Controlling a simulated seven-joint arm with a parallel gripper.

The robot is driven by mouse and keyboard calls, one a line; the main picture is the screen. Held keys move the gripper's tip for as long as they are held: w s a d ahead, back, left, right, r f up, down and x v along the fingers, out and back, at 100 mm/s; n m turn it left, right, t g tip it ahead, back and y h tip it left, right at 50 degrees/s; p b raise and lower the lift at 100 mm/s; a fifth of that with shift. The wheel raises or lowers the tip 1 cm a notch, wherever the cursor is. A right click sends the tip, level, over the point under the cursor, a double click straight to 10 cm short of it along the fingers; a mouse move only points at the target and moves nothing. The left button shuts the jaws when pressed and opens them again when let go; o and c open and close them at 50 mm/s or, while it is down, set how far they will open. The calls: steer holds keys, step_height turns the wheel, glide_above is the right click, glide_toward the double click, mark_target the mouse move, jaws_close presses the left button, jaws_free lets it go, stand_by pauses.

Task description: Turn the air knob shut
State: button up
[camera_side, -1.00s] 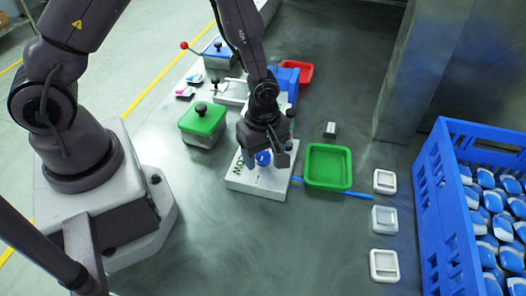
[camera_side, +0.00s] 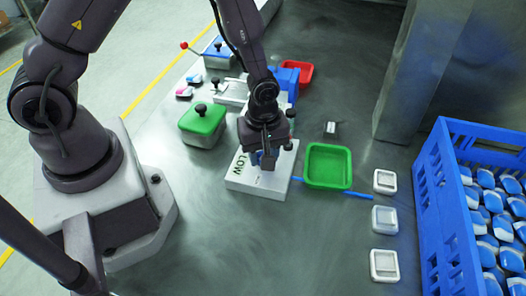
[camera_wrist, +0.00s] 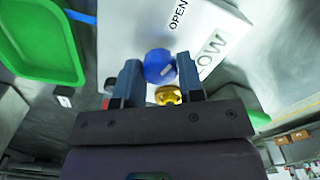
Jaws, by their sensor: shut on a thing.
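The blue air knob (camera_wrist: 160,66) stands on a white box (camera_wrist: 118,30) in the wrist view, beside an "OPEN" label and larger letters reading "LOW". My gripper (camera_wrist: 159,70) is shut on the knob, with one finger on each side of it. A gold-coloured round part (camera_wrist: 168,95) shows just below the knob in the wrist view. In the side view, my gripper (camera_side: 266,160) is over the white box (camera_side: 262,184), and the knob is mostly hidden by the fingers.
A green tray (camera_side: 328,186) lies close to the right of the box. A green-lidded container (camera_side: 203,121) stands to its upper left. Three small white dishes (camera_side: 384,220) line the table before a blue crate (camera_side: 436,200). Bare table lies below the box.

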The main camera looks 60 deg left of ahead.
steer(key=m, duration=0.4)
steer(key=shift+m, duration=0.3)
steer(key=m, duration=0.4)
steer(key=shift+m, duration=0.3)
steer(key=m, duration=0.3)
steer(key=shift+m, duration=0.3)
steer(key=m, duration=0.4)
steer(key=shift+m, duration=0.3)
steer(key=m, duration=0.4)
steer(key=shift+m, duration=0.3)
steer(key=m, duration=0.3)
steer(key=shift+m, duration=0.3)
steer(key=m, duration=0.3)
steer(key=shift+m, duration=2.2)
